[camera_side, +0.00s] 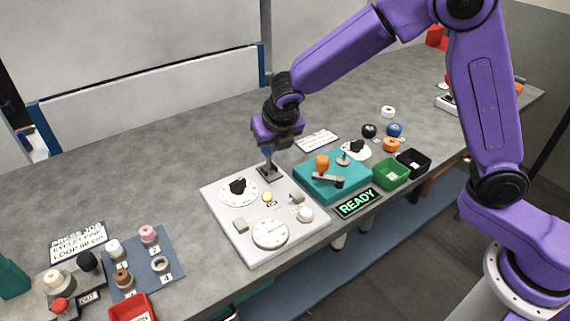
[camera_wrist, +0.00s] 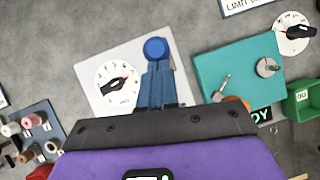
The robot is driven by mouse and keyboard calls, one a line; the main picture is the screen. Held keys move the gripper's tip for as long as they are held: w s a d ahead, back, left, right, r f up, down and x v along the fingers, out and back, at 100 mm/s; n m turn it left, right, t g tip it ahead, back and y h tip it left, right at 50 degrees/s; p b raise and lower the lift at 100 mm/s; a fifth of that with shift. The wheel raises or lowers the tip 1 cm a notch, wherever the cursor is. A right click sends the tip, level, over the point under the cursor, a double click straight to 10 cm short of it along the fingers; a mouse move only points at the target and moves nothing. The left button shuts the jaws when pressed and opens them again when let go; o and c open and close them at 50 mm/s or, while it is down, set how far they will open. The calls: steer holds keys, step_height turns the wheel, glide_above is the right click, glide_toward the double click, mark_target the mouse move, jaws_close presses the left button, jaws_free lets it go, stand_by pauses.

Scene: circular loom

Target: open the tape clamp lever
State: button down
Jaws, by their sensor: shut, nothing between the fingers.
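My gripper (camera_side: 267,157) is shut and empty, pointing down over the back right part of the white panel (camera_side: 225,215). In the wrist view its blue fingers (camera_wrist: 156,50) are together, hiding much of that panel. Below the fingertips in the side view is a dark square fitting (camera_side: 270,172); I cannot tell if they touch it. To the right, a teal block (camera_side: 310,190) carries a small metal lever (camera_side: 328,179), an orange knob (camera_side: 322,162) and a round metal post. The lever also shows in the wrist view (camera_wrist: 222,88). I cannot tell for sure which part is the tape clamp lever.
The panel bears a black-knobbed dial (camera_side: 238,189), a white gauge (camera_side: 270,234) and small buttons. A READY sign (camera_side: 357,203), a green bin (camera_side: 390,174) and a black bin (camera_side: 414,162) stand right. Spools on a blue mat (camera_side: 172,274) stand front left.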

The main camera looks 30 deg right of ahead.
steer(key=shift+w+r, duration=0.15)
steer(key=shift+w, duration=1.95)
steer(key=w+v, duration=0.1)
steer(key=v, duration=1.2)
steer(key=shift+w+a+r, duration=0.2)
steer(key=shift+w+r, duration=0.1)
steer(key=shift+r, duration=0.1)
steer(key=s+d+f+m+g, duration=0.1)
steer(key=s+d+f+m, duration=0.2)
steer(key=s+d+m, duration=0.3)
steer(key=s+d+f+m+g+y, duration=0.1)
steer(key=s+d+m, duration=0.5)
steer(key=s, duration=1)
steer(key=s+d+f+m+g+y, duration=0.1)
steer(key=s+d+f+m+g, duration=0.2)
steer(key=s+m, duration=0.6)
steer(key=s+d+f, duration=0.2)
steer(key=s+d, duration=0.1)
steer(key=shift+s+f, duration=0.1)
steer(key=shift+f, duration=0.05)
